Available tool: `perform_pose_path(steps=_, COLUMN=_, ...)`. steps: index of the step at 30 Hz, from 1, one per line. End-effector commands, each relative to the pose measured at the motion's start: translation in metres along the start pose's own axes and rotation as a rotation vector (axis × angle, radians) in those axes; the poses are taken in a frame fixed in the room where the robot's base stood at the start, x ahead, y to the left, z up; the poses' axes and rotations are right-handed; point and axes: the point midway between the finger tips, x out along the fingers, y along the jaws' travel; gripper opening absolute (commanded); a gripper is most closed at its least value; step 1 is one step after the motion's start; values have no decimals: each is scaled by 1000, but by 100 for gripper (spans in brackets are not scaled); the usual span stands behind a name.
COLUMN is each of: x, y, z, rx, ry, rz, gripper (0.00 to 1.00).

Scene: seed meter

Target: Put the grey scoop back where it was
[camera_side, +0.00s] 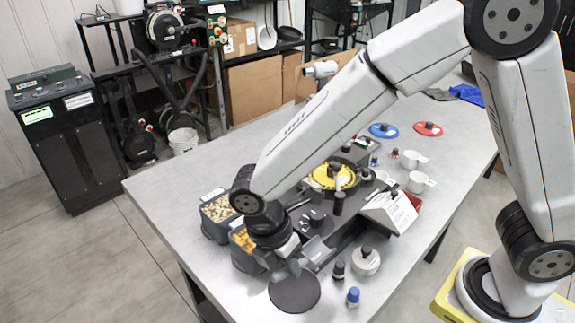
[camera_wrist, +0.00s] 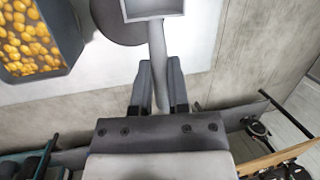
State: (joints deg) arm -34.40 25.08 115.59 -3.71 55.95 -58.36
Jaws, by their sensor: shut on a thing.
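My gripper (camera_side: 296,264) is low over the near end of the table. In the wrist view my gripper (camera_wrist: 160,72) is shut on the handle of the grey scoop (camera_wrist: 158,45), one finger on each side. The scoop's square, open-topped bowl (camera_wrist: 152,9) is cut off by the top edge of that view. It looks empty in the part that shows. A dark round mat (camera_side: 295,295) lies on the table beside and below the gripper; it also shows in the wrist view (camera_wrist: 112,22), partly behind the scoop. I cannot tell whether the scoop touches anything below.
A bin of orange-yellow seeds (camera_side: 244,243) and a bin of paler seeds (camera_side: 217,212) stand at the table's left edge. The seed meter with its yellow disc (camera_side: 331,177) is behind.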

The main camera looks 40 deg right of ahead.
Motion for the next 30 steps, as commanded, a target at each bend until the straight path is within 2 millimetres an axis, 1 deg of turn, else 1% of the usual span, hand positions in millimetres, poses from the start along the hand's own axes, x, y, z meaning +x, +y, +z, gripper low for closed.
perform_pose_path(steps=9, x=24, y=31, z=-14, rx=1, ry=-1, rz=-2, gripper=0)
perform_pose_path(steps=13, x=31, y=40, z=-18, rx=1, ry=0, rz=-1, gripper=0)
perform_pose_path(steps=26, x=36, y=48, z=-22, rx=0, ry=0, rz=0, gripper=0)
perform_pose_path(steps=29, x=41, y=52, z=-24, rx=0, ry=-1, rz=-2, gripper=0)
perform_pose_path(steps=30, x=46, y=53, z=-25, rx=0, ry=-1, rz=-3, gripper=0)
